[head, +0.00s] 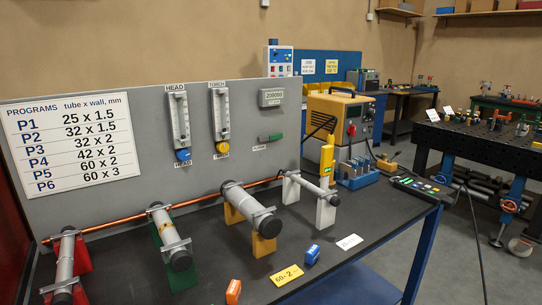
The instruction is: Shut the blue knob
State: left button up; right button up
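The blue knob (183,154) sits at the bottom of the left flow meter (179,118) on the upright grey panel (125,190). The meter is labelled HEAD above and below. I cannot tell from the picture how far the knob is turned. A yellow knob (222,147) sits under a matching meter (220,110) labelled TORCH, to its right. Neither of my grippers is in view.
Below the panel, a copper rod (100,227) and several grey tubes on coloured supports stand on the dark bench (345,215). A yellow welding machine (340,120) stands right of the panel. Small tags lie near the bench's front edge. Space before the knob looks clear.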

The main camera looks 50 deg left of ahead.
aim_at(184, 154)
jog(key=z, duration=0.1)
jog(key=i, duration=1.2)
jog(key=u, duration=3.35)
